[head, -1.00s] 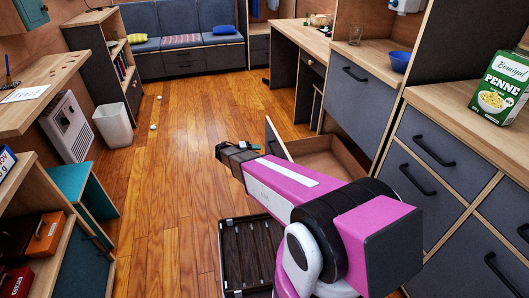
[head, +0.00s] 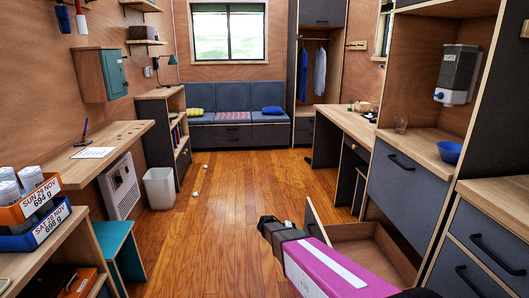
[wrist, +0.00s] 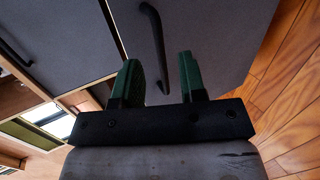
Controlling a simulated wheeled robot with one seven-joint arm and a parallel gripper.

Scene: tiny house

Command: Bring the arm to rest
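My gripper (head: 266,224) is at the end of my magenta arm, low in the centre of the head view, above the wood floor and left of an open drawer (head: 362,240). In the wrist view, its two green fingers (wrist: 157,62) stand apart with nothing between them. Behind them are grey cabinet fronts (wrist: 200,35) with a black handle (wrist: 154,35). I cannot tell the exact gap between the fingers and these fronts.
The wood floor (head: 240,190) is clear ahead to the blue sofa (head: 235,132), apart from small white balls. A white bin (head: 160,188) and shelving stand on the left. Counters with a blue bowl (head: 450,153) and drawers line the right side.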

